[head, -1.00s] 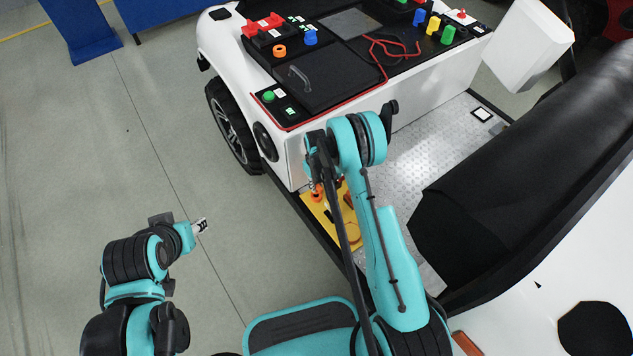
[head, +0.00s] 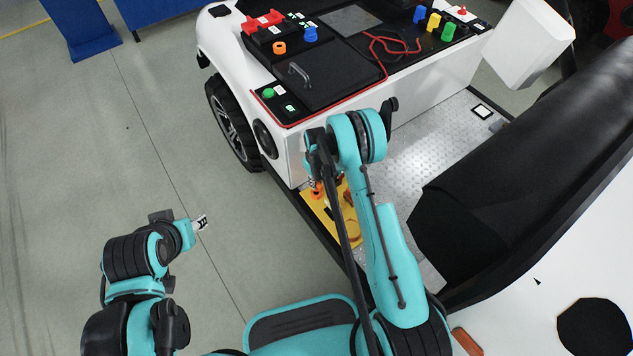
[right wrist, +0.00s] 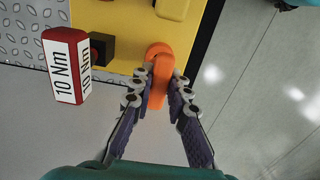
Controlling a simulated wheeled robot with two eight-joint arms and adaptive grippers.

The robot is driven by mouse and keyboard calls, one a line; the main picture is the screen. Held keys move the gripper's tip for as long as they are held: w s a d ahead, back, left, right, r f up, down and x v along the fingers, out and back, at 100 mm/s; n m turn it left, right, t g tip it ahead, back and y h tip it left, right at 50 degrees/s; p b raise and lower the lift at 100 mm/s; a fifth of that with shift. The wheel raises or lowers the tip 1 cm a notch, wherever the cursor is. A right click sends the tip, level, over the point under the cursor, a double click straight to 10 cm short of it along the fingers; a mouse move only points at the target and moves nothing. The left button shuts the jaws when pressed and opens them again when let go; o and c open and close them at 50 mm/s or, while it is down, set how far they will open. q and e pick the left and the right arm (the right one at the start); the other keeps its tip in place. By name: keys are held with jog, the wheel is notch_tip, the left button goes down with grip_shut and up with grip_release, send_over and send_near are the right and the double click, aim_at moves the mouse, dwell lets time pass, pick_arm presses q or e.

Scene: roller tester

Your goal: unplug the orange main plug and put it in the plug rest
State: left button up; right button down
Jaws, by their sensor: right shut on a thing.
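The orange plug (right wrist: 158,68) shows in the right wrist view at the edge of a yellow panel (right wrist: 128,45). My right gripper (right wrist: 158,82) is shut on it, with one finger on each side. Whether the plug is still seated or lifted off the panel I cannot tell. In the head view the yellow panel (head: 352,231) is partly hidden by my right arm, and a bit of orange shows beside the right gripper (head: 317,184). My left gripper (head: 200,224) is over bare floor, away from the panel; its finger opening is too small to judge. I cannot pick out the plug rest for sure.
A red and white block marked 10 Nm (right wrist: 66,65) and a black block (right wrist: 101,48) are left of the plug. A white vehicle front (head: 440,82) with a black top of controls is beyond. A black seat (head: 540,165) is at right. The left floor is clear.

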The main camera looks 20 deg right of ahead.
jog(key=shift+f, duration=0.2)
jog(key=shift+f, duration=1.4)
jog(key=c, duration=1.4)
grip_release()
notch_tip(320, 180, up, 12)
